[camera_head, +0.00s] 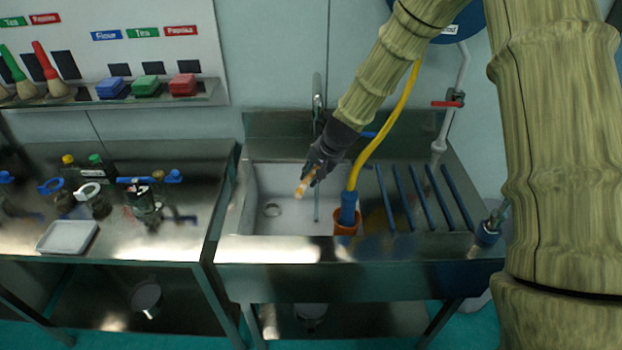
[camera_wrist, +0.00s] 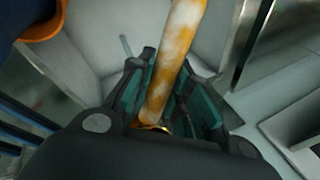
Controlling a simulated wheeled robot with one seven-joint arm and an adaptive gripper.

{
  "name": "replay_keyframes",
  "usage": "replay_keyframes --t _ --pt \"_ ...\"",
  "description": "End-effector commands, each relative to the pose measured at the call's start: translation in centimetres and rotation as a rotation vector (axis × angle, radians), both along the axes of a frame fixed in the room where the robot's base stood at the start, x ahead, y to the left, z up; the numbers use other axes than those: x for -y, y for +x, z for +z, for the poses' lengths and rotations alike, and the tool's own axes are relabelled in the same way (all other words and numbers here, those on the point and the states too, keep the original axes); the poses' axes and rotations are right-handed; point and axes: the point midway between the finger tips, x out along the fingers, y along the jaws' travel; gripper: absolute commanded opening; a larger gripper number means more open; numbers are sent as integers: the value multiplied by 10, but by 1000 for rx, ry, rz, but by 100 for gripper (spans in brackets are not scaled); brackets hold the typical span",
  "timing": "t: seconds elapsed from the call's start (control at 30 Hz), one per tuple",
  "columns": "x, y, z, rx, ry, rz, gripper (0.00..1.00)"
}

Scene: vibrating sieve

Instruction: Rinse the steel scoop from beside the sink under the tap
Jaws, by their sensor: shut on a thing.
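My gripper (camera_head: 318,165) is over the sink basin (camera_head: 258,185), shut on a short rod-like piece with orange and whitish patches. This is probably the scoop (camera_head: 305,183); no bare steel shows, and I cannot make out a bowl. In the wrist view the scoop (camera_wrist: 175,65) rises from between the fingers (camera_wrist: 155,110) out of the top of the picture. The tap (camera_head: 317,95) stands at the back of the sink, partly behind my arm. A thin pale vertical line, perhaps running water (camera_head: 317,205), shows just right of the scoop; contact cannot be told.
An orange cup (camera_head: 346,228) holding a blue-ended tool on a yellow hose (camera_head: 385,125) stands close right of my gripper. Blue bars (camera_head: 412,198) cover the drainboard. A cluttered steel table (camera_head: 190,215) stands left, with a pale tray (camera_head: 67,237). The left basin has free room.

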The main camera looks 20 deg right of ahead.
Motion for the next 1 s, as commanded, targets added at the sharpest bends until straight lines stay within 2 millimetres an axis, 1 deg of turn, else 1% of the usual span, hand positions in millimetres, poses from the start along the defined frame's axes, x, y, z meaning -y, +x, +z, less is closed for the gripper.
replay_keyframes --t 0.27,0.7,0.8,1.0 --pt "11 22 -5 1 -1 0 0" --pt "29 57 -4 0 0 1 0" --pt "32 64 -3 2 0 1 0" --pt "36 72 -4 -1 1 0 0"
